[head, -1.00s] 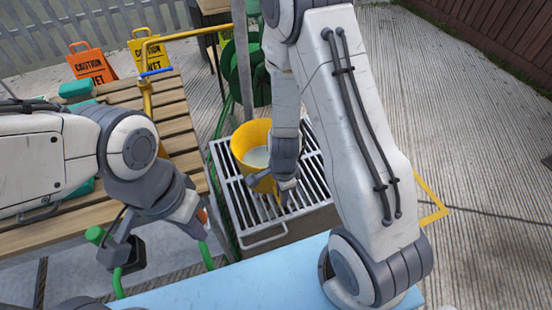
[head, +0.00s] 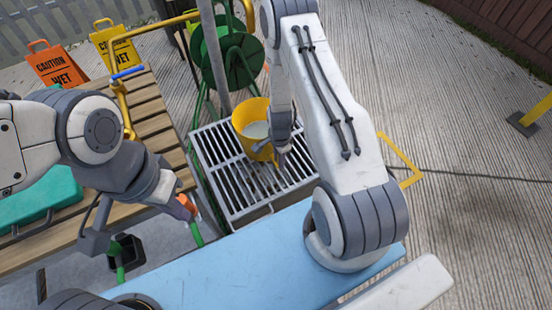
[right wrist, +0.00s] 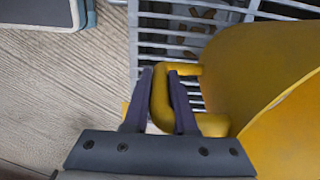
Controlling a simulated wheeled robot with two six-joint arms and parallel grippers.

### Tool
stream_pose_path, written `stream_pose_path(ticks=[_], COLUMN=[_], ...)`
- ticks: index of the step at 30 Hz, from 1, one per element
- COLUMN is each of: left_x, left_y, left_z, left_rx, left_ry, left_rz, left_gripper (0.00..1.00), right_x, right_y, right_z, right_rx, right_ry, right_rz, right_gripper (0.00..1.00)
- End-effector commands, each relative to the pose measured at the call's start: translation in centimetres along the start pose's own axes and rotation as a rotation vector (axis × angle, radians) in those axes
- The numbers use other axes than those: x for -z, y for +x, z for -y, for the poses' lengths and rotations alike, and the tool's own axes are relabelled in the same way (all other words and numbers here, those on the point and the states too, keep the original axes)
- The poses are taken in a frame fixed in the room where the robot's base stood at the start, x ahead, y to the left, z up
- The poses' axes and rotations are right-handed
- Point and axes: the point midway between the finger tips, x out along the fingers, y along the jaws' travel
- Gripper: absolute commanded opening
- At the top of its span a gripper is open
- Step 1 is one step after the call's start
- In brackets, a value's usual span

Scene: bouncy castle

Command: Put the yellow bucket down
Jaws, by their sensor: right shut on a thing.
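The yellow bucket (head: 244,118) is upright over the metal grate (head: 222,170), with pale liquid inside. My right gripper (head: 279,163) is shut on the bucket's handle, at the bucket's near right side. In the right wrist view the handle (right wrist: 160,98) sits between the two dark fingers (right wrist: 157,105), and the bucket wall (right wrist: 262,75) fills the right side. The bucket's base is hidden, so I cannot tell whether it touches the grate. My left gripper (head: 183,208) hangs low at the left; its fingers are not clear.
A slatted wooden bench (head: 160,125) with a teal case (head: 40,203) stands left of the grate. A green hose reel (head: 228,58) and pole stand behind. A light blue surface (head: 225,272) lies in front. Orange (head: 57,68) and yellow (head: 112,48) caution signs stand at the back left.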

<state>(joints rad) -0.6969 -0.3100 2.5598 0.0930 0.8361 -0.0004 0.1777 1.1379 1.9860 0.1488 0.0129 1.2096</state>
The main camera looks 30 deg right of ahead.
Motion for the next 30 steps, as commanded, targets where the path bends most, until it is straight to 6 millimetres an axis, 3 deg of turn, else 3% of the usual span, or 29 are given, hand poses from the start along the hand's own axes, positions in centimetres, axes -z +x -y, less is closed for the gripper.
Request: stream_pose_path(ticks=[12,26,27,28,30], left_x=[-0.2,-0.2,-0.2,-0.2,-0.2], left_y=[3.6,3.9,3.8,3.8,3.8], left_z=[0.3,0.3,0.3,0.3,0.3], left_rx=[0.0,0.0,0.0,0.0,0.0], left_ry=[0.0,0.0,0.0,0.0,0.0], left_rz=[0.0,0.0,0.0,0.0,0.0], left_gripper=[0.0,0.0,0.0,0.0,0.0], right_x=[0.1,0.1,0.0,0.0,0.0], right_y=[3.9,4.3,4.3,4.3,4.3], right_z=[0.3,0.3,0.0,0.0,0.0], right_rx=[0.008,0.008,0.001,0.001,0.001], right_ry=[0.0,0.0,0.0,0.0,0.0], right_rz=[-0.003,-0.003,-0.001,-0.001,-0.001], right_gripper=[0.0,0.0,0.4,0.51,0.55])
